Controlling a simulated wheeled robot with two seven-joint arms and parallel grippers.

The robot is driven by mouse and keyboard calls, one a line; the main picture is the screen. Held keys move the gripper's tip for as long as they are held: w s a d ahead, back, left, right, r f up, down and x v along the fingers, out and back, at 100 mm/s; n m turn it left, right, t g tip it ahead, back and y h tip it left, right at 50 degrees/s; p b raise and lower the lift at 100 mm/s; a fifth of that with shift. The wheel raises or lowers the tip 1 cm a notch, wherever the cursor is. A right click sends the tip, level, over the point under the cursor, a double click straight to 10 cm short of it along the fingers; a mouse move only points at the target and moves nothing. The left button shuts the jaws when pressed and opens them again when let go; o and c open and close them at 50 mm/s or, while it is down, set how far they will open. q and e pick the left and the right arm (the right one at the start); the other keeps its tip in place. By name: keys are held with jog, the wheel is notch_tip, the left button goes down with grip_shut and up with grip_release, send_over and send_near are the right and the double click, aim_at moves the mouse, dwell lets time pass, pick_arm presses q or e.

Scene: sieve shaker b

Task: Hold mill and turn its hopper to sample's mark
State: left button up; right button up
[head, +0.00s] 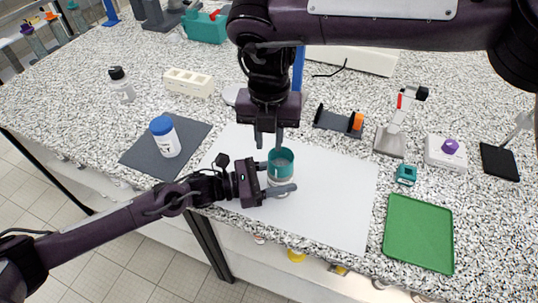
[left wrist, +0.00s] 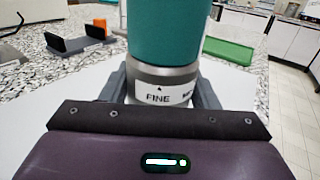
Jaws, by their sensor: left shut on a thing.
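The mill has a teal hopper (head: 281,162) on a grey metal body and stands upright on a white sheet (head: 345,200). In the left wrist view the hopper (left wrist: 164,35) fills the top, and the body's white label (left wrist: 160,95) reads "FINE" under a small dark pointer, with another word cut off at right. My left gripper (head: 281,190) is shut around the mill's lower body. My right gripper (head: 269,138) points down just behind and above the hopper, fingers apart and empty. The sample jar (head: 167,143) with a blue lid stands on a dark mat; its label is too small to read.
A green tray (head: 419,232) lies at right. A small teal device (head: 405,174), a white box with a purple knob (head: 447,151) and a black holder with an orange part (head: 340,122) stand behind. A cream rack (head: 189,83) and a clear bottle (head: 121,88) are at left.

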aim_at(281, 162)
notch_tip(281, 162, down, 6)
jog(key=shift+c, duration=0.4)
grip_shut()
